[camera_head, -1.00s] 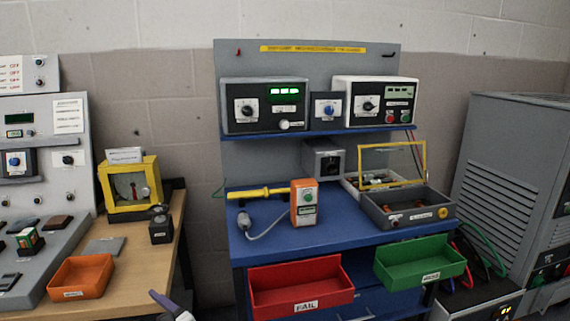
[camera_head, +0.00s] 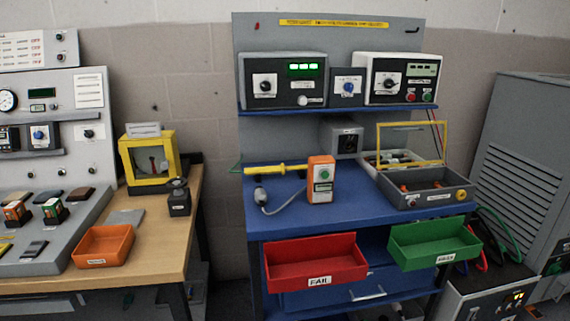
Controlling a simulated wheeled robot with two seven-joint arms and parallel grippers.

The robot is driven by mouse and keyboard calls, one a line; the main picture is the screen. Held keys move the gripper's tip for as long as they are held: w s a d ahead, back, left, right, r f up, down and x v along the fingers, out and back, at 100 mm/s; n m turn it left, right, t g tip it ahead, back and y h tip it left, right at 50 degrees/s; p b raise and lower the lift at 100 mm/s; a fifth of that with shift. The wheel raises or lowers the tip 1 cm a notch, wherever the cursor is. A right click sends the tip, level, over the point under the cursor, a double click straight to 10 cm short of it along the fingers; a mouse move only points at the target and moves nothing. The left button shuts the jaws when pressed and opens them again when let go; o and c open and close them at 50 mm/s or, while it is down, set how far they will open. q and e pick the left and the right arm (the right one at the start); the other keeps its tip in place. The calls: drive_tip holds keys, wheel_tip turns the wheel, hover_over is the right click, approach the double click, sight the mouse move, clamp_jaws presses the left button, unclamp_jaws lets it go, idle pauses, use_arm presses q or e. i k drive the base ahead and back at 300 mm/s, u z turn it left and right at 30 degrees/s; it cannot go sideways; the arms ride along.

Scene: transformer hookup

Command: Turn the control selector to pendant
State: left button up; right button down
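Several rotary selectors show, and their labels are too small to read, so I cannot tell which is the control selector. On the left grey panel (camera_head: 62,88) there is a blue knob (camera_head: 39,135) and a black knob on a white plate (camera_head: 88,133). On the blue bench's shelf, a blue knob (camera_head: 347,87) sits on a small box between a dark meter box (camera_head: 285,70) and a white-framed unit (camera_head: 402,72), each with a black knob. An orange handheld box (camera_head: 320,180) with a green button stands on the bench. Neither gripper is in view.
A red FAIL bin (camera_head: 315,270) and a green bin (camera_head: 435,250) hang at the blue bench's front. The wooden table (camera_head: 150,235) carries an orange tray (camera_head: 103,246) and a yellow-framed meter (camera_head: 150,160). A grey cabinet (camera_head: 525,150) stands right. A floor gap separates the tables.

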sight(88, 134)
drive_tip(key=u, duration=1.9)
drive_tip(key=k, duration=0.4)
drive_tip(key=z, duration=1.25)
drive_tip(key=i, duration=0.6)
drive_tip(key=u, duration=0.65)
